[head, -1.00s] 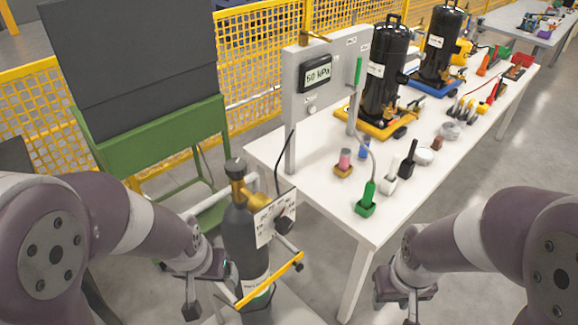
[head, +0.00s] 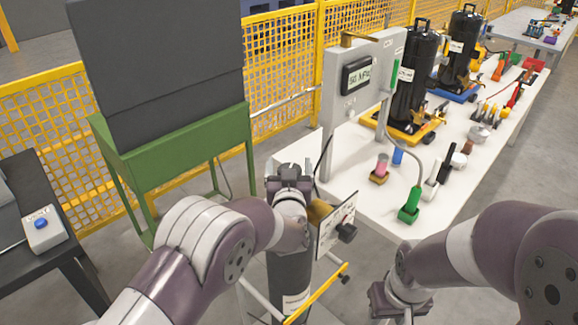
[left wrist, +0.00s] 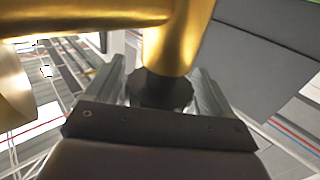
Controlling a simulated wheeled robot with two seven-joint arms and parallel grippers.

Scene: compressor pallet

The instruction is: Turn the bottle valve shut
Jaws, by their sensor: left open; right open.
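The dark grey gas bottle (head: 289,270) stands upright on a trolley in the middle of the head view. My left gripper (head: 288,172) is at the top of the bottle and, with my arm, covers much of the valve. In the left wrist view the black valve knob (left wrist: 160,90) lies between the two open fingers of this gripper (left wrist: 162,98), under the brass valve body (left wrist: 183,40). Whether the fingers touch the knob cannot be told. My right gripper (head: 402,302) is open and empty at the lower right, in front of the white table.
A white table (head: 372,215) carries a gauge panel (head: 360,85), black compressors (head: 408,85) and several small tools. A gauge plate (head: 336,226) and the trolley's yellow bar (head: 318,292) are close to my left arm. A green stand (head: 180,140) is behind.

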